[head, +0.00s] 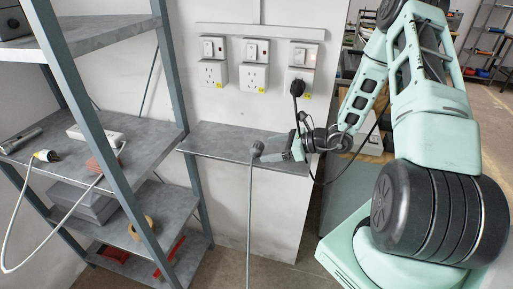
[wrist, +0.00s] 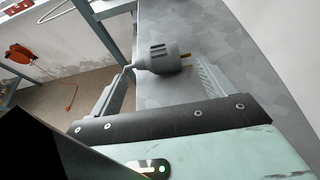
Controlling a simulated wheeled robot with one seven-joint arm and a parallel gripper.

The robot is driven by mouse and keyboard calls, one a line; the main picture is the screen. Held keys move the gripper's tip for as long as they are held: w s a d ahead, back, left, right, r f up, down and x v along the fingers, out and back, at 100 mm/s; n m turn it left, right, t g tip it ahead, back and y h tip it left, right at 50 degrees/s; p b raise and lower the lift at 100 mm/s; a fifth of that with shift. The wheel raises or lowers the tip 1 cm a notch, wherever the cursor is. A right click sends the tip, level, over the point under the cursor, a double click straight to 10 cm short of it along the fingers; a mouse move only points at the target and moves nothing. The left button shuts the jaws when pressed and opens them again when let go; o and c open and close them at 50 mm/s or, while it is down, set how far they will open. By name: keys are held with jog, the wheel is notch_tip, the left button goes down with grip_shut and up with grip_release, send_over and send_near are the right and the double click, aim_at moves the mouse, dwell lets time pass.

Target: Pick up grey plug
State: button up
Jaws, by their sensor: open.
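The grey plug (head: 257,150) lies at the front edge of the narrow grey wall shelf, its grey cord hanging down toward the floor. My gripper (head: 284,153) is just to its right, low over the shelf. In the wrist view the plug (wrist: 158,58) sits at the ends of the spread fingers of my gripper (wrist: 166,72), its brass pins pointing right and its cord running off left. The jaws are open; whether a finger touches the plug I cannot tell.
The wall shelf (head: 215,140) is otherwise bare. Three sockets are on the wall above; a black plug (head: 297,88) is in the right one, its cable hanging beside my arm.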

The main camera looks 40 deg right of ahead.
aim_at(262, 149)
jog(key=p+x, duration=0.2)
jog(key=x, duration=0.2)
jog(key=shift+a+r+p, duration=0.1)
jog(key=shift+a+p, duration=0.1)
jog(key=shift+p, duration=0.2)
jog(key=shift+w+a+f, duration=0.15)
jog(key=shift+w+f, duration=0.15)
jog(key=shift+w, duration=0.05)
jog(key=c, duration=1)
